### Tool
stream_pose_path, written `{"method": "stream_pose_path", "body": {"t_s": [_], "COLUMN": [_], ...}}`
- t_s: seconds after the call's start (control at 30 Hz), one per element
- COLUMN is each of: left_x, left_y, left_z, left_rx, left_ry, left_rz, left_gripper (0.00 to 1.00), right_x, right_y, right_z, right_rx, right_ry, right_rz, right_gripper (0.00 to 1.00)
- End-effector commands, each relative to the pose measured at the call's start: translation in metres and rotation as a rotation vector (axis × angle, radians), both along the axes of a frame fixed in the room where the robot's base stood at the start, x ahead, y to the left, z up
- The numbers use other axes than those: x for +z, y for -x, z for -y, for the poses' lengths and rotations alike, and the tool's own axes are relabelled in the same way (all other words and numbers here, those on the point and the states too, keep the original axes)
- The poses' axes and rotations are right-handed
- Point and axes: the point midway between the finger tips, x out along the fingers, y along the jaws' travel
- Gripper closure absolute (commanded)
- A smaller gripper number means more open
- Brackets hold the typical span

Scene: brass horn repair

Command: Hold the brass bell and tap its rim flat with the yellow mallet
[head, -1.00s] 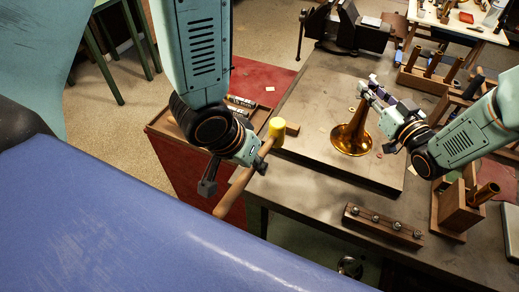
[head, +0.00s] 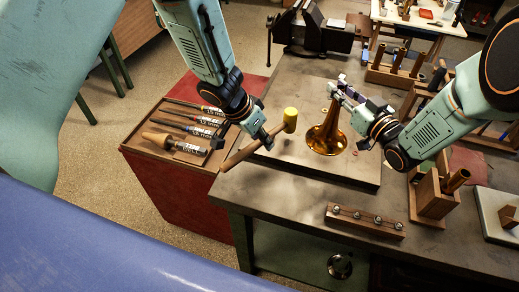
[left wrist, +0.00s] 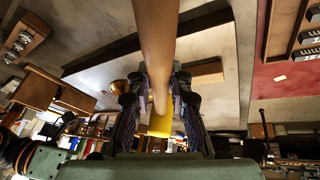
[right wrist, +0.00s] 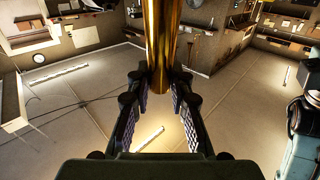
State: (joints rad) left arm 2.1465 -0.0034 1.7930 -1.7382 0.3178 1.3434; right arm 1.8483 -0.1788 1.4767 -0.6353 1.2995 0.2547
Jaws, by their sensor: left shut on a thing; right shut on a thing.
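The brass bell (head: 326,136) stands flared end down on a pale board on the bench. My right gripper (head: 336,90) is shut on its narrow upper tube, which also shows between the fingers in the right wrist view (right wrist: 161,50). My left gripper (head: 266,138) is shut on the wooden handle of the yellow mallet (head: 290,119). The mallet is held left of the bell, apart from it, with its yellow head toward the bell. In the left wrist view the handle (left wrist: 157,40) runs between the fingers and the yellow head (left wrist: 160,124) shows beyond.
A red cabinet (head: 190,195) with a wooden tray of tools stands left of the bench. A wooden block with several steel balls (head: 365,222) lies at the front. A vise (head: 315,30) stands at the back. Wooden racks (head: 398,72) line the right side.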

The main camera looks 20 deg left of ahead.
Motion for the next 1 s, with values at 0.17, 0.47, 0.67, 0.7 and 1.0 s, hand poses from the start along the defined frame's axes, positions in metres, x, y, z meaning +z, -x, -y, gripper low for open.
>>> {"method": "stream_pose_path", "body": {"t_s": [0.17, 0.47, 0.67, 0.7, 1.0], "left_x": [0.008, 0.012, 0.012, 0.012, 0.012], "left_y": [-0.020, -0.030, -0.031, -0.031, -0.030], "left_z": [-0.004, -0.010, -0.010, -0.010, -0.006], "left_rx": [-0.007, 0.063, 0.084, 0.083, 0.083], "left_ry": [0.001, 0.002, 0.002, 0.002, 0.000], "left_rz": [0.004, 0.002, 0.004, 0.004, 0.005], "left_gripper": [1.00, 1.00, 1.00, 1.00, 1.00], "right_x": [-0.001, -0.001, -0.001, -0.001, -0.002], "right_y": [0.000, 0.000, 0.001, 0.001, 0.001], "right_z": [0.000, 0.000, 0.000, 0.000, 0.000], "right_rx": [0.000, 0.000, 0.000, 0.000, 0.000], "right_ry": [0.001, 0.001, 0.001, 0.001, 0.002], "right_rz": [-0.003, -0.003, -0.003, -0.003, -0.004], "right_gripper": [1.00, 1.00, 1.00, 1.00, 1.00]}}
